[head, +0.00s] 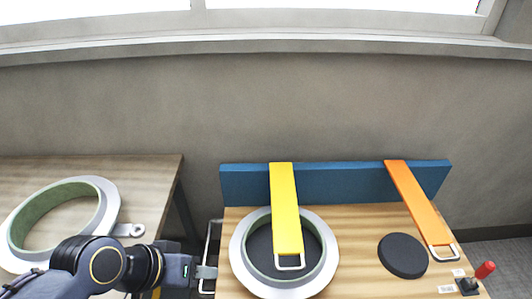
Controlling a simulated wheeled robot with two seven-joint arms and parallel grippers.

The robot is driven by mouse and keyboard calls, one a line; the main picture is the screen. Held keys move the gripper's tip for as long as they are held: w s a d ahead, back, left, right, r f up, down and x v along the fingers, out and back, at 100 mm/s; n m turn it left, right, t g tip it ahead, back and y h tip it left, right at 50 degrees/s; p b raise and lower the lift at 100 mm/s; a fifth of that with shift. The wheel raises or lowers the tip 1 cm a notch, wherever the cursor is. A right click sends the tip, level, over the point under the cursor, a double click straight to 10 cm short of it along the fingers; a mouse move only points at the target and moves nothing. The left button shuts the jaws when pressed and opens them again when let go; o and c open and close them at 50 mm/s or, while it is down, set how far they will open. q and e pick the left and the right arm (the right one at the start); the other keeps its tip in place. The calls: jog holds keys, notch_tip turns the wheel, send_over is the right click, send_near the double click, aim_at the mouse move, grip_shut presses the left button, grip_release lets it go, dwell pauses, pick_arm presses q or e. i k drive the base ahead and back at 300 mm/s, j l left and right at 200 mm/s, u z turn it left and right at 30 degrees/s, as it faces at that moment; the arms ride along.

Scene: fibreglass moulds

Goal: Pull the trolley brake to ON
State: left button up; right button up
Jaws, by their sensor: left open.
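The trolley (355,282) has a wooden top and stands at the centre right. A brake lever with a red knob (485,270) rises from a small dark base (467,285) at its front right corner and leans to the right. Two small pale labels are by the base; their text is too small to read. My left gripper (208,272) is open at the metal handle (213,240) on the trolley's left end, far from the lever. I cannot tell whether its fingers touch the handle. My right gripper is not in view.
On the trolley are a grey ring mould (235,260) under a yellow strap (284,205), a black disc (403,255) and an orange strap (418,200), with a blue panel (345,187) behind. A wooden table (150,180) at left holds another ring mould (108,205). A wall stands behind.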

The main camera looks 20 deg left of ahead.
aim_at(488, 267)
jog(key=k+j, duration=0.2)
jog(key=j, duration=0.15)
jog(key=k+j, duration=0.25)
jog(key=j, duration=0.15)
jog(key=k+j, duration=0.2)
jog(key=j, duration=0.15)
jog(key=k+j, duration=0.2)
jog(key=j, duration=0.2)
jog(key=z, duration=1.55)
jog(key=i+l, duration=0.2)
jog(key=i, duration=0.3)
jog(key=i+l, duration=0.2)
jog(key=i, duration=0.25)
jog(key=i+l+z, duration=0.1)
jog(key=i, duration=0.4)
jog(key=i+l, duration=0.25)
jog(key=i, duration=0.25)
jog(key=i+l, duration=0.15)
jog(key=i, duration=0.35)
jog(key=l+z, duration=0.05)
